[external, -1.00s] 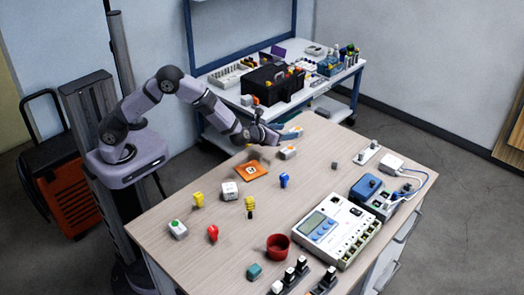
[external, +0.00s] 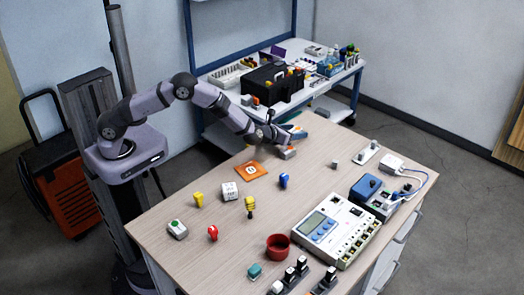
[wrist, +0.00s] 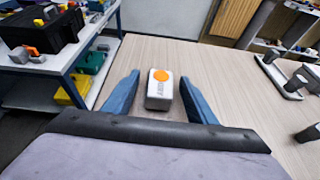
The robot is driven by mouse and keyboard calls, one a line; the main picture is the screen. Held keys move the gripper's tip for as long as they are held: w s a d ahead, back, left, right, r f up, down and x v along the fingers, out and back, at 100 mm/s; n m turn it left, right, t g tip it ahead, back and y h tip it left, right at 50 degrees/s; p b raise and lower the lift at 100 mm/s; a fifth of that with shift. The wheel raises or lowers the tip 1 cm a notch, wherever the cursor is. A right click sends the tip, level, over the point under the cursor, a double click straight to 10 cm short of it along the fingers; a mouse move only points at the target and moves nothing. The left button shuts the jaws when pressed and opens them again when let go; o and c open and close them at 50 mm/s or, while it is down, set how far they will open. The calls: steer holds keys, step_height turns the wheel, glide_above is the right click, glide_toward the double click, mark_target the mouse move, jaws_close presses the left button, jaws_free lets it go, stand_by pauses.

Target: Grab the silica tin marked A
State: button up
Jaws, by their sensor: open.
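A small white box-shaped container (wrist: 159,92) with an orange dot on top and dark lettering on its side stands near the table's far edge. I cannot read the lettering, so I cannot tell whether it is the tin marked A. In the external view this container (external: 288,153) is partly hidden by my gripper (external: 284,140). In the wrist view my gripper (wrist: 160,80) is open, with one blue finger on each side of the container and gaps beside it. The container appears untouched.
An orange square mat (external: 251,171) lies nearby, with a white cube (external: 229,190), a blue bulb-shaped piece (external: 284,180) and several other small pieces. A red cup (external: 278,246) and a large meter unit (external: 336,232) are toward the front. A side bench (external: 233,96) stands behind.

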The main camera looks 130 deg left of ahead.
steer(key=c, duration=1.2)
steer(key=shift+o, duration=0.2)
